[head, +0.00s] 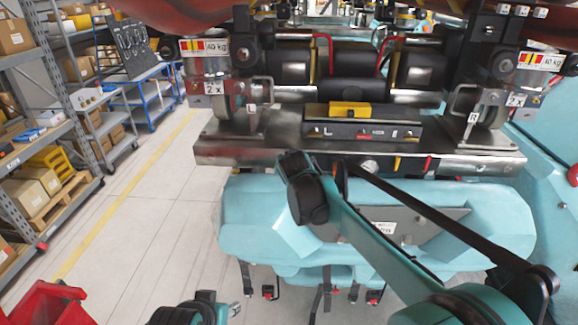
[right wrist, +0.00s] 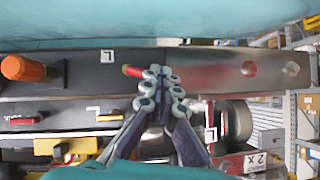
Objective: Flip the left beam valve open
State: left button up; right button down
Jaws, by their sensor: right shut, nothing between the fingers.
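In the right wrist view my right gripper (right wrist: 164,85) is shut and empty, with its fingertips in front of the metal beam. A small red valve handle (right wrist: 131,70) lies along the beam just left of the fingertips, close to an L label (right wrist: 107,56). I cannot tell whether the fingers touch it; part of the valve is hidden behind them. In the head view the beam (head: 240,155) runs across the train's underframe. A red handle (head: 428,165) shows on its right part. My right arm covers the beam's middle, and I cannot make out the right gripper there.
Above the beam sits a panel (head: 345,129) with a yellow block (head: 349,108). An orange knob (right wrist: 28,68) stands out at the left in the right wrist view.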

jog(key=shift+d, duration=0.1)
jog(key=shift+d+f+b, duration=0.3)
jog(key=shift+d+f, duration=0.05)
jog(key=shift+d, duration=0.25)
jog(key=shift+s, duration=0.1)
jog(key=shift+s+r, duration=0.2)
jog(key=v, duration=1.1)
jog(key=shift+s, duration=0.2)
